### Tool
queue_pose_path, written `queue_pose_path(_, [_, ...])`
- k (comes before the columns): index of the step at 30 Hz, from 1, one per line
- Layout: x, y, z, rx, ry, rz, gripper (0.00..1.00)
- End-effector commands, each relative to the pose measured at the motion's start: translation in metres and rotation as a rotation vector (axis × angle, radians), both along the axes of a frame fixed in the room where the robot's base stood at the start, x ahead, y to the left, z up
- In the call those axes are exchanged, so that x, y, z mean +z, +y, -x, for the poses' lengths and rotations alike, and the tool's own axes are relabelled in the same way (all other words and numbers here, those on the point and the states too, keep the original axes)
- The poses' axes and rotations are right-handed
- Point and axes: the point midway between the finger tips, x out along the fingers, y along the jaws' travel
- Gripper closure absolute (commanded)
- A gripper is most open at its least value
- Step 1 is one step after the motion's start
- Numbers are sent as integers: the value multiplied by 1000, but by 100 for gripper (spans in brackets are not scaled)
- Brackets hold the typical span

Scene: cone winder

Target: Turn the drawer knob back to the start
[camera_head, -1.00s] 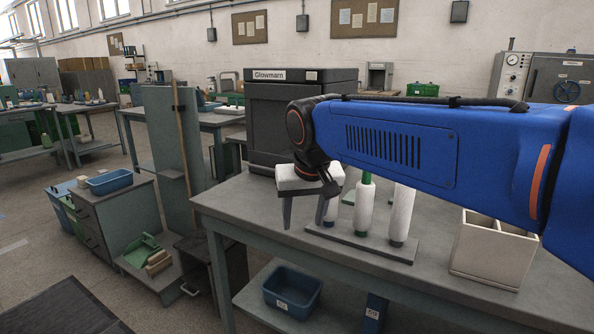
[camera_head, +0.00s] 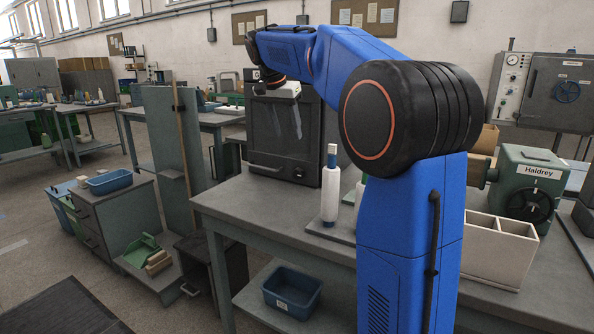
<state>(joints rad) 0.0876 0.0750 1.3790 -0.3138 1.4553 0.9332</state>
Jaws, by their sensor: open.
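A dark box-shaped cabinet (camera_head: 318,150) stands on the grey workbench. A bar handle (camera_head: 265,168) sits low on its front, with a small round knob (camera_head: 298,173) to the right of it. I cannot be sure this is the drawer knob, and its turn angle is too small to read. My gripper (camera_head: 289,137) hangs in front of the cabinet's front, fingers pointing down, above the knob in the picture. It is open, with nothing between its fingers. My arm hides the cabinet's top and name label.
A white bobbin with a blue top (camera_head: 330,190) stands on the bench right of the cabinet, partly beside my arm. A white divided box (camera_head: 497,250) and a green Haldrey machine (camera_head: 530,185) are at right. The bench's front left is clear.

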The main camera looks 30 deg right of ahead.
Motion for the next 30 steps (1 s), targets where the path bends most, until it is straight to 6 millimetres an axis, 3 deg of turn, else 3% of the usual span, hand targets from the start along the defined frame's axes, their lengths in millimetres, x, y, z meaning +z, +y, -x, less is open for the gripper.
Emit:
queue_pose_path(5, [-1, -5, -9, -25, -3, 2, 50])
queue_pose_path(10, [-18, -11, -12, -26, -1, 2, 50])
queue_pose_path(30, [-126, -49, -33, -25, 0, 1, 50])
